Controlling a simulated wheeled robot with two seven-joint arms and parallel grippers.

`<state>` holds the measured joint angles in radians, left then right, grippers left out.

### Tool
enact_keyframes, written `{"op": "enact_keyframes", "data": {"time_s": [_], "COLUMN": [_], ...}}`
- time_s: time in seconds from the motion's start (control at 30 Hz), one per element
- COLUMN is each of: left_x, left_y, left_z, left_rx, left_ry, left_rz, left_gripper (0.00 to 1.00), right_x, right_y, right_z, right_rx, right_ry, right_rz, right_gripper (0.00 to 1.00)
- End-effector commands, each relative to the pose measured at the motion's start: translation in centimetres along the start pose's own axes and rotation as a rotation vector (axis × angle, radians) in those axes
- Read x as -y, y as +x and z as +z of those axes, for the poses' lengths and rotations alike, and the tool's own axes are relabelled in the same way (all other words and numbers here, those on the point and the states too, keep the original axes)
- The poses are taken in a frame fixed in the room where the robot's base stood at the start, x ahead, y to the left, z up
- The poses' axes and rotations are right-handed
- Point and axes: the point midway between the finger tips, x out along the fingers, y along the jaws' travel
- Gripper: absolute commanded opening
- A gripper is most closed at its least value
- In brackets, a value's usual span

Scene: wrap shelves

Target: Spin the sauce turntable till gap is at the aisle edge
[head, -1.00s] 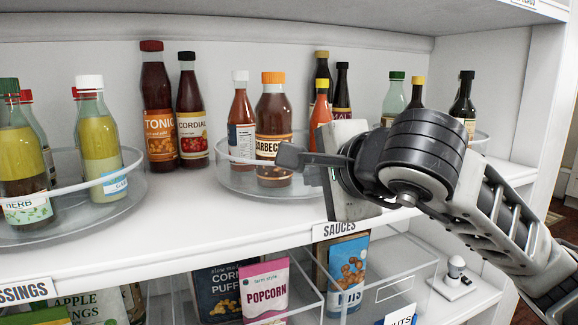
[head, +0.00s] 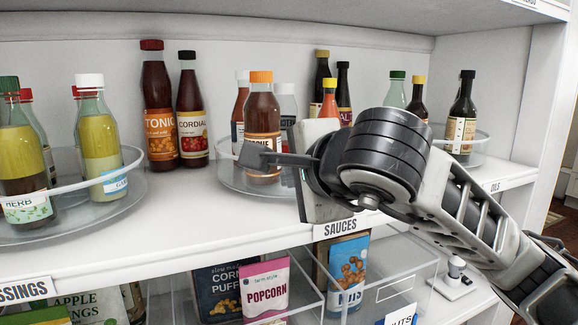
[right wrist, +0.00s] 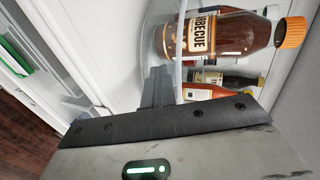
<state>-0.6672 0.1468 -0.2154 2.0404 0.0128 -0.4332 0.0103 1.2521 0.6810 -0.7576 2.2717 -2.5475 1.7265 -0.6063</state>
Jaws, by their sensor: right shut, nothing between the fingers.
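The sauce turntable (head: 228,182) is a clear, low-rimmed disc on the shelf above the SAUCES label (head: 341,227). The barbecue bottle (head: 262,130), orange-capped, stands at its front left. White-capped bottles stand behind it, with an orange-red sauce bottle (head: 329,103) and dark bottles farther back. My right gripper (head: 252,155) is shut and empty, its fingers in front of the barbecue bottle at the rim. In the right wrist view the fingers (right wrist: 157,88) overlap the clear rim (right wrist: 181,45); contact is unclear. My gripper and arm hide the turntable's front right, so the gap cannot be placed. My left gripper is out of view.
An oils turntable (head: 478,150) is at right. Clear bins with snack packets (head: 265,290) sit below. The shelf's front strip is bare.

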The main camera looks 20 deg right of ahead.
Motion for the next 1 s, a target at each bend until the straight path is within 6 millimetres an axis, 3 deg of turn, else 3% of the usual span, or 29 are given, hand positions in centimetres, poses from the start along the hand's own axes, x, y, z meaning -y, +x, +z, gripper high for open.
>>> {"op": "enact_keyframes", "data": {"time_s": [0.23, 0.57, 1.0], "left_x": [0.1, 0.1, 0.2], "left_y": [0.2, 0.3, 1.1], "left_z": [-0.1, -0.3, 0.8], "left_rx": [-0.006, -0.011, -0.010], "left_ry": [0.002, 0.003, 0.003], "left_rz": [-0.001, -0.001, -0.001], "left_gripper": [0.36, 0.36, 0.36], "right_x": [0.2, 0.2, -0.9], "right_y": [0.5, 0.5, -1.9], "right_z": [1.2, 1.3, 3.0], "right_rx": [-0.005, -0.005, 0.000], "right_ry": [0.002, 0.001, -0.001], "right_rz": [0.000, 0.000, -0.002], "right_gripper": [0.00, 0.00, 0.00]}}
